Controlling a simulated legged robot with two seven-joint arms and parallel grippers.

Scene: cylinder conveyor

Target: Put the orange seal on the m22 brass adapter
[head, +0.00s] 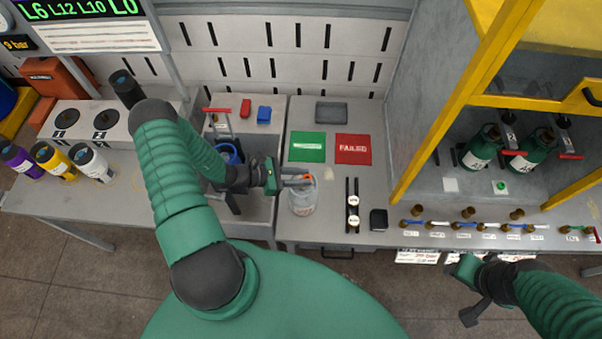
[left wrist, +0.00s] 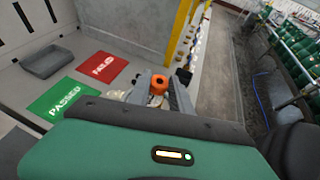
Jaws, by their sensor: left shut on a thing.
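My left gripper (head: 301,181) is shut on the small orange seal (head: 307,177), above a clear jar (head: 303,200) on the bench. The seal also shows in the left wrist view (left wrist: 158,84) between the fingertips. Several brass adapters stand and lie along the bench's front right edge, including an upright one (head: 417,210). Their labels are too small to read, so I cannot tell which is the m22 one. My right gripper (head: 469,291) hangs in front of the bench, and its jaw opening is unclear.
A green PASSED mat (head: 307,147) and red FAILED mat (head: 353,149) lie behind the jar. A rack with two dark rails (head: 352,185) and a small black box (head: 379,220) stand right of it. A yellow-framed cabinet (head: 435,125) holding green cylinders rises at right.

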